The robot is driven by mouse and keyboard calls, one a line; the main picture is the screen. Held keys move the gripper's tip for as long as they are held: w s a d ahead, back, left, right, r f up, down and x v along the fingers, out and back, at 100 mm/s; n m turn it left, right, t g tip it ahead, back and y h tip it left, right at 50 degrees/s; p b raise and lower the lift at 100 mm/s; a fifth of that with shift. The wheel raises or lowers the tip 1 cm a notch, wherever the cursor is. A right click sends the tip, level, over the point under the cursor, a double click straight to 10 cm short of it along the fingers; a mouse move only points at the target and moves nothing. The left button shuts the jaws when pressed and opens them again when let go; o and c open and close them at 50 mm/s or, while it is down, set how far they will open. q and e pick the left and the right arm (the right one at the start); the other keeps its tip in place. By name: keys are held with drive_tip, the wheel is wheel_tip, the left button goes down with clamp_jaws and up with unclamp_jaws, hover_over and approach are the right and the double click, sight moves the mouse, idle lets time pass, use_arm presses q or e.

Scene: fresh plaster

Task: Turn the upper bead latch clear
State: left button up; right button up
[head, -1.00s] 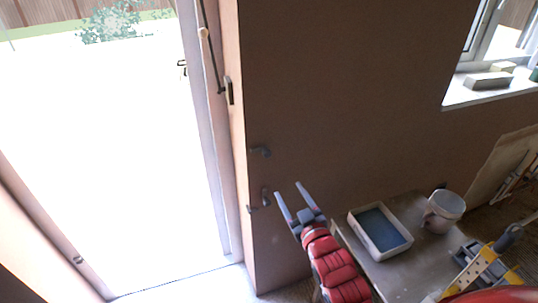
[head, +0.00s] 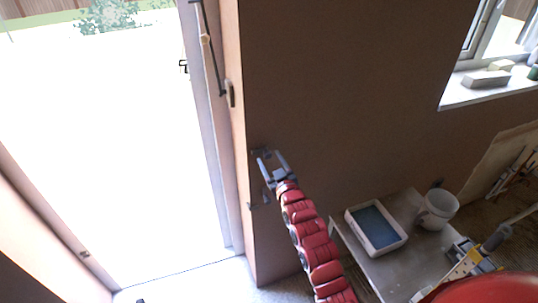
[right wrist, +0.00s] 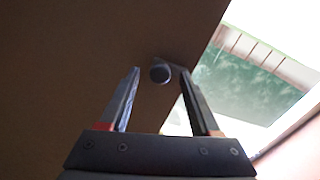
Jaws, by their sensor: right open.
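The upper bead latch (head: 263,152) is a small dark lever on the brown wall beside the doorway edge. In the head view my right gripper (head: 270,157) is at it and partly hides it. In the right wrist view the latch (right wrist: 160,73) shows as a dark round knob with a short arm running right. The open fingers of my right gripper (right wrist: 160,76) stand on either side of the knob, with gaps visible. A lower latch (head: 254,205) is on the same wall, below the gripper.
A bright open doorway (head: 110,160) is at left, with a dark handle (head: 231,94) on its frame. A low table (head: 385,275) at right holds a tray with a blue inside (head: 375,227) and a white bucket (head: 438,210). A window sill (head: 470,97) holds small blocks.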

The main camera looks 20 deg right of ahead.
drive_tip(key=shift+w, duration=0.8)
clamp_jaws()
